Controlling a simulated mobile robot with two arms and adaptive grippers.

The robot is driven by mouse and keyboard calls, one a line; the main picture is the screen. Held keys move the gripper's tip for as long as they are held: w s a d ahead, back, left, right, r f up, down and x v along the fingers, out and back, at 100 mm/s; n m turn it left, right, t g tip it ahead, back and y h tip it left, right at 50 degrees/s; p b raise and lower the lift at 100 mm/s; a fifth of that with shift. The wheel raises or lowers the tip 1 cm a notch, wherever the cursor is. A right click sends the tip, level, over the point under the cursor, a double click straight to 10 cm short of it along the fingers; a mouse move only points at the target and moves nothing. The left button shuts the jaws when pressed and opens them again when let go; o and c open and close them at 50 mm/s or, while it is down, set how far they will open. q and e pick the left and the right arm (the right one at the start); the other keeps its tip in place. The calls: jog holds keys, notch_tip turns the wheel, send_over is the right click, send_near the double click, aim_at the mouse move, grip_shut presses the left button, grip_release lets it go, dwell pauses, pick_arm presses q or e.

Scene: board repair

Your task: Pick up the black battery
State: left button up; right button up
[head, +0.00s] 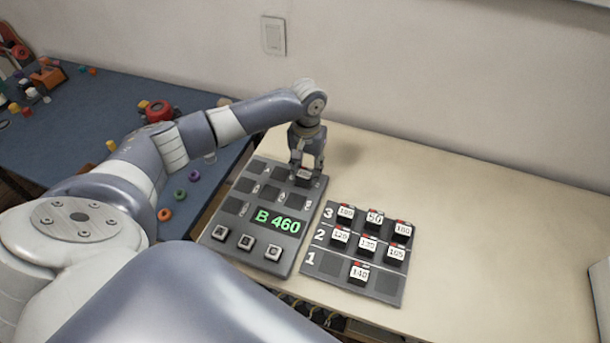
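A black battery (304,174) with a pale label sits at the far right slot of the dark board (235,256). My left gripper (306,168) points down over it, with its fingers on either side. I cannot tell whether the fingers press on the battery or whether it is lifted. Several more black batteries with white labels and red marks stand on the dark tray (325,262) to the right; one (359,271) is labelled 140 in row 1 and another (374,219) is labelled 50 in row 3. My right gripper is not in view.
The board shows green text "B 460", several dark slots and three square buttons (246,242) at its front. The pale table (480,220) is clear to the right. A blue table (70,150) with scattered coloured toy parts is at the left. A wall stands behind.

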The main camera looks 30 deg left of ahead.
pick_arm(q)
jog(key=shift+c, duration=1.1)
jog(key=shift+r, duration=0.1)
